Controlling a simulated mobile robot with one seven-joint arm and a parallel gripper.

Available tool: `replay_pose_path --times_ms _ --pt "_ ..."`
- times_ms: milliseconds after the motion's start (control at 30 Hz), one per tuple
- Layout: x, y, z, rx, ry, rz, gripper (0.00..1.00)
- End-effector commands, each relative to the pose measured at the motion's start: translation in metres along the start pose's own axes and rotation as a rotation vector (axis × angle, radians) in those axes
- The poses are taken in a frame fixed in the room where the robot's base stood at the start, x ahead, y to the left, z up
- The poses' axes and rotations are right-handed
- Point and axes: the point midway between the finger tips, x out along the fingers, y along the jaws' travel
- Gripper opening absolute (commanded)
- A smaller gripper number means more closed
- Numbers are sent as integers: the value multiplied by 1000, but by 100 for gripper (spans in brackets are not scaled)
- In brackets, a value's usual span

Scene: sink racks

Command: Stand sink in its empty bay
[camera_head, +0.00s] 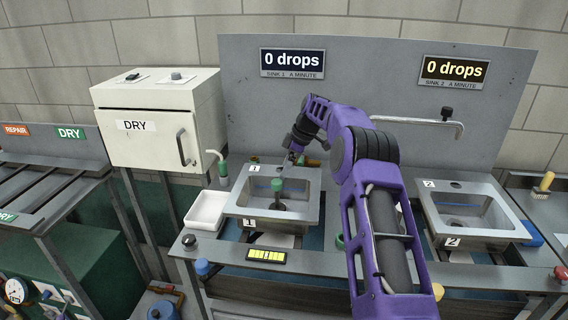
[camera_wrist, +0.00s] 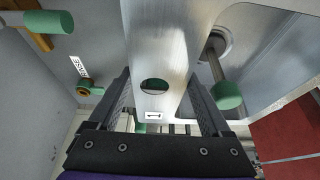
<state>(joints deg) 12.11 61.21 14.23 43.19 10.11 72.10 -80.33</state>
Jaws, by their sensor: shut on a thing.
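Sink 1 (camera_head: 233,206) is a grey metal basin over the left bay of the bench, with a "1" tag on its back ledge. My gripper (camera_head: 291,158) is at its back edge, small and partly hidden by my arm in the head view. In the wrist view my gripper (camera_wrist: 160,88) has one finger on each side of the sink's back ledge (camera_wrist: 155,45), which has an oval hole and a "1" tag. The jaws are shut on this ledge. The sink's underside and its contact with the bay are hidden.
Sink 2 (camera_head: 515,230) sits in the right bay. A green-topped rod (camera_head: 277,186) stands in sink 1's basin. A white tray (camera_head: 205,222) lies left of it. A dry cabinet (camera_head: 155,110) stands left; a grey panel (camera_head: 390,70) with two "0 drops" displays stands behind.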

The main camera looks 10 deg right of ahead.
Motion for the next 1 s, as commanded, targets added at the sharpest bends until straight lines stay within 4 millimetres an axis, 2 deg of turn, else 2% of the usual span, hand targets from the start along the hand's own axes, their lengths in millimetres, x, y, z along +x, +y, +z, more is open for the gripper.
replay_pose_path --times_ms 267,300,367,700,867,1000 --pt "4 1 1 -1 3 4 0" --pt "7 0 3 -1 -1 1 89" --pt "7 0 3 -1 -1 1 100" --pt "0 1 3 0 1 4 100" --pt "-27 1 3 0 1 7 100" --pt "-58 1 2 0 1 7 100"
